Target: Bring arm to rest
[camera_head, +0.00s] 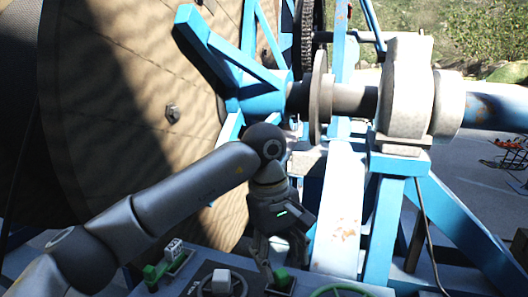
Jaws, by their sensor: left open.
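My left arm comes in from the lower left, its elbow bent in front of the big wooden reel. My left gripper (284,270) points down over the control panel (190,289) at the bottom of the view. Its fingers are apart, on either side of a green control (284,279) as seen from here. I cannot tell whether they touch it. My right gripper does not show.
The wooden cable reel (130,120) fills the left, with blue spokes (240,70) at its hub. A blue frame (385,230) carries a grey bearing housing (405,90). The panel bears another green control (152,274), a dark handwheel (222,284) and a green handwheel (338,290).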

